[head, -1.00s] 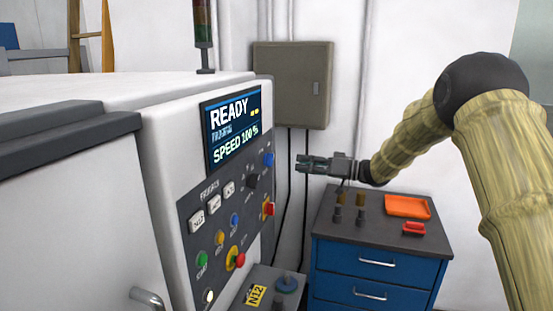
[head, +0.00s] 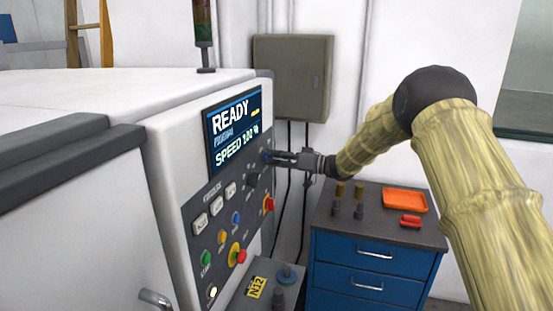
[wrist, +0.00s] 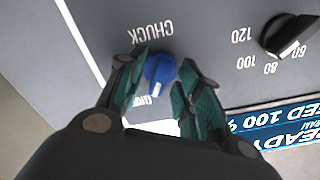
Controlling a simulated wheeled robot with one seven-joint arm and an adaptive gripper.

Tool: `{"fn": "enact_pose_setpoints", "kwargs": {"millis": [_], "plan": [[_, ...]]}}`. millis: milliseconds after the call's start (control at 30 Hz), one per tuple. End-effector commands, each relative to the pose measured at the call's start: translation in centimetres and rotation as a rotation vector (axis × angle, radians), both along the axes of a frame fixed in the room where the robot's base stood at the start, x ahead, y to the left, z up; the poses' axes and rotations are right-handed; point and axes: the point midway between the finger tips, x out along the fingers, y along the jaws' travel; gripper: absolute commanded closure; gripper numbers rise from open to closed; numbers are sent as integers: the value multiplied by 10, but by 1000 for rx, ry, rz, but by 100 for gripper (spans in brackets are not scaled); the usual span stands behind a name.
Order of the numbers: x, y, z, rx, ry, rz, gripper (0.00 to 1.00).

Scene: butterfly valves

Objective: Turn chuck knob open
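The chuck knob is a blue knob (wrist: 159,69) under an upside-down CHUCK label in the wrist view, with a white mark on it. In the head view the knob (head: 266,155) is at the upper right of the machine's panel, partly hidden by my gripper (head: 275,156). In the wrist view the green fingers of my gripper (wrist: 159,78) are open, one on each side of the knob, with small gaps visible. I cannot tell how deep the knob sits between them. A second label below the knob is partly hidden.
A black dial (wrist: 288,38) with speed numbers is beside the knob. The screen (head: 235,128) reads READY and SPEED 100 %. A red switch (head: 269,204) and several buttons are lower on the panel. A blue drawer cabinet (head: 372,260) stands to the right below my arm.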

Motion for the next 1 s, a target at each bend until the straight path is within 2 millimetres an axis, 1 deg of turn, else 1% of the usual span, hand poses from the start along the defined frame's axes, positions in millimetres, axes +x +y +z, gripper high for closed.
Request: {"fn": "enact_pose_setpoints", "kwargs": {"millis": [67, 100, 267, 300, 667, 867, 1000], "plan": [[0, 0, 0, 0, 0, 0, 65], [0, 0, 0, 0, 0, 0, 69], [0, -1, 0, 0, 0, 0, 98], [0, -1, 0, 0, 0, 0, 100], [0, -1, -3, -10, -30, 0, 100], [0, -1, -6, -42, -122, 1, 100], [0, -1, -8, -75, -225, 0, 100]]}}
